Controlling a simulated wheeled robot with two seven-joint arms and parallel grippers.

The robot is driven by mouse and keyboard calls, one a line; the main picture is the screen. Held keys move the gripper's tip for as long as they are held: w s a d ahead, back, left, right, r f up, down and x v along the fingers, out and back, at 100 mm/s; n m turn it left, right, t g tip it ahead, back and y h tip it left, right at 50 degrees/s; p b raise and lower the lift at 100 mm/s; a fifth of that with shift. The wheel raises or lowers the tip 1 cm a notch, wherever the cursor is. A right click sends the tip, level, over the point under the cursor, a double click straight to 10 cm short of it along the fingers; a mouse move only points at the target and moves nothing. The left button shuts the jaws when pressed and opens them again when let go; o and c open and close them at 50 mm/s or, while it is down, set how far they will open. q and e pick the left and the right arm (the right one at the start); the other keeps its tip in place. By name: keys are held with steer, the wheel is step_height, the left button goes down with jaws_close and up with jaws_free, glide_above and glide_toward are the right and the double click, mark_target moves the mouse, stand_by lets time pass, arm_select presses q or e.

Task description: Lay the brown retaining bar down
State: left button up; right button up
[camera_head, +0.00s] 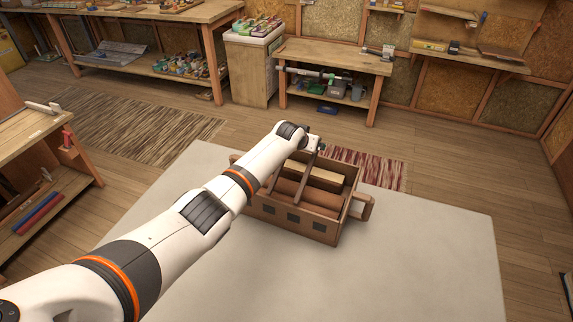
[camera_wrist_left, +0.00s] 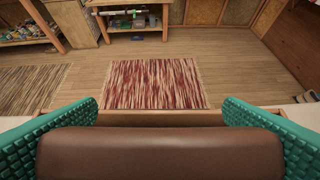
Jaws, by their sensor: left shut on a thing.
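My left gripper (camera_head: 313,146) is over the back of a wooden crate (camera_head: 318,226) that stands on a pale grey surface. In the left wrist view its green ribbed pads (camera_wrist_left: 160,125) are on both sides of a brown rounded bar (camera_wrist_left: 160,155), shut on it. In the head view the dark brown bar (camera_head: 306,180) runs from the gripper down across the crate, tilted; whether it touches the crate is unclear. A brown roll (camera_head: 318,195) and a yellowish block (camera_head: 329,179) lie inside the crate. My right gripper is out of view.
The pale grey surface (camera_head: 430,255) is clear to the right and front of the crate. A handle (camera_head: 367,204) sticks out at the crate's right end. Workbenches (camera_head: 335,57) and a red striped rug (camera_head: 375,168) are behind, with another bench (camera_head: 28,128) at left.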

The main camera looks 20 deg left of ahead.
arm_select(q)
steer(key=shift+w+f+g+b, duration=0.2)
steer(key=shift+f+g+b, duration=0.2)
steer(key=shift+f+b, duration=0.6)
steer(key=shift+r, duration=0.1)
steer(key=shift+f+b, duration=0.3)
steer(key=shift+b, duration=0.4)
steer(key=f+g+b, duration=0.1)
steer(key=b, duration=0.2)
steer(key=shift+w+f, duration=0.15)
steer(key=shift+w, duration=0.05)
steer(key=shift+b, duration=0.3)
steer(key=shift+w+f+g+b, duration=0.15)
steer(key=shift+f+g+b, duration=0.7)
steer(key=shift+b, duration=2.55)
steer(key=shift+f, duration=0.2)
